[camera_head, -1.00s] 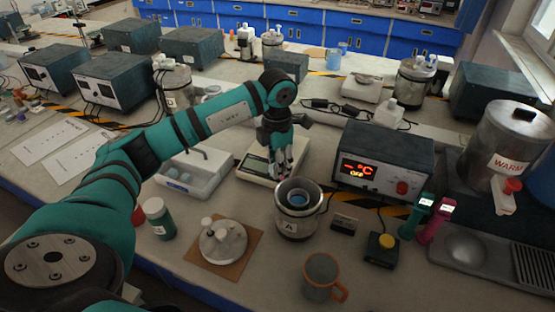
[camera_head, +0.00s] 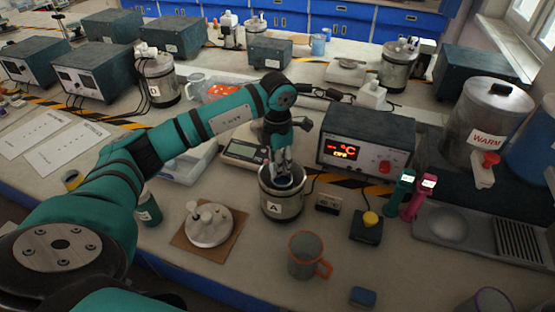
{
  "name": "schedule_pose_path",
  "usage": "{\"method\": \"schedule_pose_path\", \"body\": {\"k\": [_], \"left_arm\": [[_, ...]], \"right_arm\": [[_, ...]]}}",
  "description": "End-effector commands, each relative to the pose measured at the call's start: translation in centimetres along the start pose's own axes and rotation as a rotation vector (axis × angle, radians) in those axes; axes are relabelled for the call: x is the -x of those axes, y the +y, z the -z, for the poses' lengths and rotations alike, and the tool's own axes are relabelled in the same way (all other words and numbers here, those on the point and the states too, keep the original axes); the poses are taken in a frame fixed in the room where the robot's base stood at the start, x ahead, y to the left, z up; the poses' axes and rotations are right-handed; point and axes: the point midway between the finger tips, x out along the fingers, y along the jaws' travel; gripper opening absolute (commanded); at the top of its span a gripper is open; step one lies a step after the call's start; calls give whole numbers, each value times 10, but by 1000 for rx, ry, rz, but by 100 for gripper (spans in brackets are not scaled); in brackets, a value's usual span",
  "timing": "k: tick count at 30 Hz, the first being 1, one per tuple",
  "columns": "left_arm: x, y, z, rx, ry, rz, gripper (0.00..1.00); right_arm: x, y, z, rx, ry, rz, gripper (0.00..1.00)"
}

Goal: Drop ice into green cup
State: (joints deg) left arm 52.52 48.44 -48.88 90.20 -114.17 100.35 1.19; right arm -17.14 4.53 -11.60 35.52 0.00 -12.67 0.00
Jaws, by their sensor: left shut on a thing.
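My left gripper (camera_head: 282,168) points down into the mouth of a steel vessel marked A (camera_head: 272,206). Its fingers are shut at the blue-rimmed cup (camera_head: 285,183) inside that vessel; the grip is small and partly hidden. I see no ice clearly. No cup looks plainly green: a grey mug with an orange handle (camera_head: 305,254) stands upright in front of the vessel, and a dark green jar (camera_head: 149,208) stands at the left, partly behind my arm. My right gripper is out of view.
A round metal lid (camera_head: 209,224) lies on a brown board left of the vessel. A heater box with a red display (camera_head: 366,146) stands behind right. A yellow-button box (camera_head: 366,225) and a green and a pink handheld device stand right. A white tray (camera_head: 185,172) is partly behind my arm.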

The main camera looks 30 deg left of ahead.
Motion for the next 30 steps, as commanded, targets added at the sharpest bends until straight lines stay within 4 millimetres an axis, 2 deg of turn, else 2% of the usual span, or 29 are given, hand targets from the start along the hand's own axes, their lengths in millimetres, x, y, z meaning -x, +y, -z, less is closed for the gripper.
{"method": "schedule_pose_path", "body": {"k": [7,8,13,23,26,30], "left_arm": [[-1,0,0,0,0,0,10],[-1,0,0,0,0,0,31],[-1,0,0,0,0,0,53],[2,0,0,0,-1,-1,54],[13,1,0,1,-2,-2,54],[40,1,-1,1,-5,-3,54]], "right_arm": [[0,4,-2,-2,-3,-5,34],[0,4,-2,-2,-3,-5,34],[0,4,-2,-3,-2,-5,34],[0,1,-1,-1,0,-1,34],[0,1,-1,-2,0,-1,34],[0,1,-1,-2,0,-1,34]]}}
